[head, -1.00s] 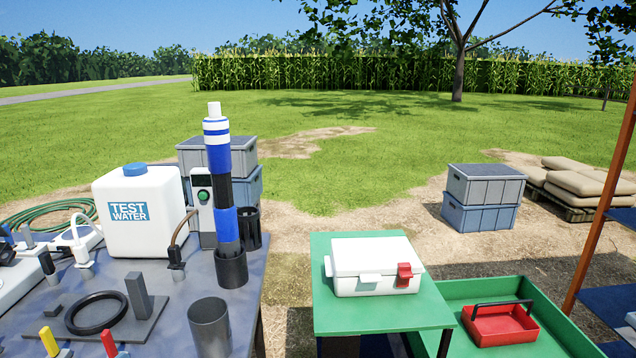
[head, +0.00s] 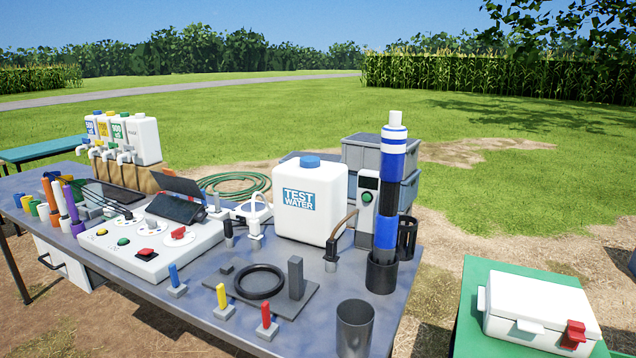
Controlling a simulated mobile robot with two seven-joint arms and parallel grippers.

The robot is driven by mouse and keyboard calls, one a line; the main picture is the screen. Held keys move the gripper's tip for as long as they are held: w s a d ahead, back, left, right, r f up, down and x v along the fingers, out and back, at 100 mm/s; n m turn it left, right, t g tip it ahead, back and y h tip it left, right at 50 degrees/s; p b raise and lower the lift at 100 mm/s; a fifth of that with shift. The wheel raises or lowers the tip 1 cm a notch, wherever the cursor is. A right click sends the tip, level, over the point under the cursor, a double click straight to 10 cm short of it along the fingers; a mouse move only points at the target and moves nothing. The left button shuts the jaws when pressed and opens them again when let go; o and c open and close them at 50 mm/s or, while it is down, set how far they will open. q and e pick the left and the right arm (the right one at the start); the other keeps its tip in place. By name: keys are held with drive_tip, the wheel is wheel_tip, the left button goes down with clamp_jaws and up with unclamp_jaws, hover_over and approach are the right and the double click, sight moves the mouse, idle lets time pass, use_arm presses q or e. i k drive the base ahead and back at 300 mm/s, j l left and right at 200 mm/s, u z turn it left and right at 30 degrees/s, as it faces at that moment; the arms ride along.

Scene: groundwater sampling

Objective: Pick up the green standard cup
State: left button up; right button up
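A small green cup (head: 34,208) stands in a cluster of small coloured cups near the left end of the grey table (head: 190,318). It is small in the head view and partly crowded by its neighbours. A yellow cup and a pale cup (head: 43,212) are beside it. An orange probe (head: 49,192), a white one and a purple one (head: 71,204) stand upright just to its right. Neither of my grippers is in view.
White jugs with taps (head: 140,139) stand behind the cups. A control panel (head: 148,247), the test water container (head: 310,200), a blue-banded cylinder (head: 390,190) and a dark open cup (head: 354,328) fill the table. A green side table (head: 467,330) holds a white case (head: 540,305).

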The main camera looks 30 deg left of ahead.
sight(78, 197)
drive_tip(key=u, duration=2.35)
